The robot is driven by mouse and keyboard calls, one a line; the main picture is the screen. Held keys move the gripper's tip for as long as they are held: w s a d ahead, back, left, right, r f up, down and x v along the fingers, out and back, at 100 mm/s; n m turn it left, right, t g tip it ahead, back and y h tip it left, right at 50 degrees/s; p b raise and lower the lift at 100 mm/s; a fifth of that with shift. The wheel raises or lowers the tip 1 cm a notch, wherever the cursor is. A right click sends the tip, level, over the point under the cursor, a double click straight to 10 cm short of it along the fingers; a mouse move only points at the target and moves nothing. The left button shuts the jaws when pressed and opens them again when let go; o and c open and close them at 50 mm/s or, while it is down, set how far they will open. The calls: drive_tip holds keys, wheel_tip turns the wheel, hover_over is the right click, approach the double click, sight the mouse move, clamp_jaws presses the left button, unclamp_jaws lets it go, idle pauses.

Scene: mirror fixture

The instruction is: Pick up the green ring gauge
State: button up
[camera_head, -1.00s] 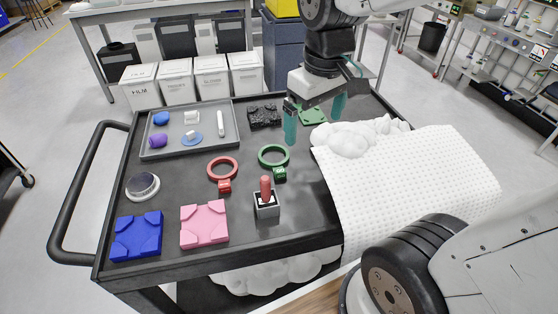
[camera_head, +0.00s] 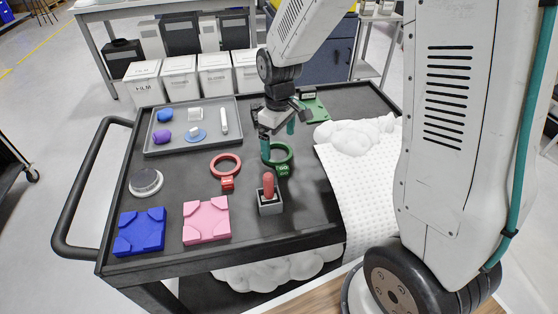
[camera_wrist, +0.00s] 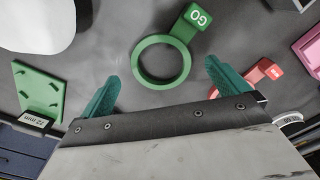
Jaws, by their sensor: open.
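The green ring gauge (camera_head: 289,158) lies flat on the dark cart top, its square tag marked GO toward the cart's near side. It also shows in the wrist view (camera_wrist: 138,70), with its whole outline clear. My gripper (camera_head: 279,143) is open above the ring, with teal fingers and nothing between them. In the wrist view my gripper (camera_wrist: 162,85) has its fingers apart, one to each side of the ring's near edge in the picture. The ring appears below the fingertips and untouched. In the head view the left finger hides part of the ring's left side.
A red ring gauge (camera_head: 226,161) lies left of the green one. A red-handled plug in a grey block (camera_head: 270,203) stands nearby.

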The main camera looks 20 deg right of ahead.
sight(279, 156)
wheel_tip(279, 156, down, 4)
drive_tip(key=shift+r, duration=0.25)
drive_tip(key=shift+c, duration=0.3)
drive_tip(key=c, duration=1)
